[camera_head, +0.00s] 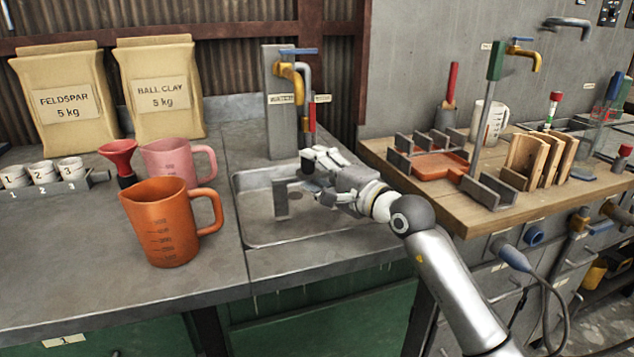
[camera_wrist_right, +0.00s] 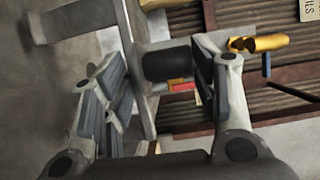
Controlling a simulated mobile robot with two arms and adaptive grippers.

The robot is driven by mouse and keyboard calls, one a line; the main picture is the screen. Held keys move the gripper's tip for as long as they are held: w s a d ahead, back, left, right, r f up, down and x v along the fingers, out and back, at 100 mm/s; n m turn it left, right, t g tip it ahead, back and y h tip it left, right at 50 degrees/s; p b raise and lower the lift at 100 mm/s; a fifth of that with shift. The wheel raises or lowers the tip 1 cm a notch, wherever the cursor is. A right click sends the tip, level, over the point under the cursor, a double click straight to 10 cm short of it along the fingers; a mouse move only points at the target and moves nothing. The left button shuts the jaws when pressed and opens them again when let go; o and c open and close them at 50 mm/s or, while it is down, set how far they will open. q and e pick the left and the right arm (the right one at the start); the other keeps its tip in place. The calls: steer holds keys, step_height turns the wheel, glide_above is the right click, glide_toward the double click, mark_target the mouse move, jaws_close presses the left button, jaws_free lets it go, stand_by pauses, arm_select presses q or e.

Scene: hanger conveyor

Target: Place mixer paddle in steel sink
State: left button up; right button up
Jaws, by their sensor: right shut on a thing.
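The mixer paddle (camera_head: 282,200) shows as a grey flat-barred piece over the left part of the basin. My right gripper (camera_head: 313,177) is over the sink and shut on the paddle. In the right wrist view, the fingers (camera_wrist_right: 162,68) close around the paddle's dark grip (camera_wrist_right: 168,63), and a grey bar extends to the upper left. I cannot tell whether the paddle touches the basin. My left gripper is not in view.
Behind the sink stands a tap post (camera_head: 278,110) with a yellow spout. Left are an orange jug (camera_head: 163,225), a pink jug (camera_head: 170,160), a red funnel (camera_head: 120,160), numbered cups and bags. Right is a wooden bench (camera_head: 470,215) with racks. Counter in front of the sink is clear.

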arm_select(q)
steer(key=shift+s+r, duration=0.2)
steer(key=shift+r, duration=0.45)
arm_select(e)
steer(key=shift+f, duration=0.85)
steer(key=shift+f, duration=0.15)
steer(key=o, duration=1.2)
steer(key=shift+f, duration=0.1)
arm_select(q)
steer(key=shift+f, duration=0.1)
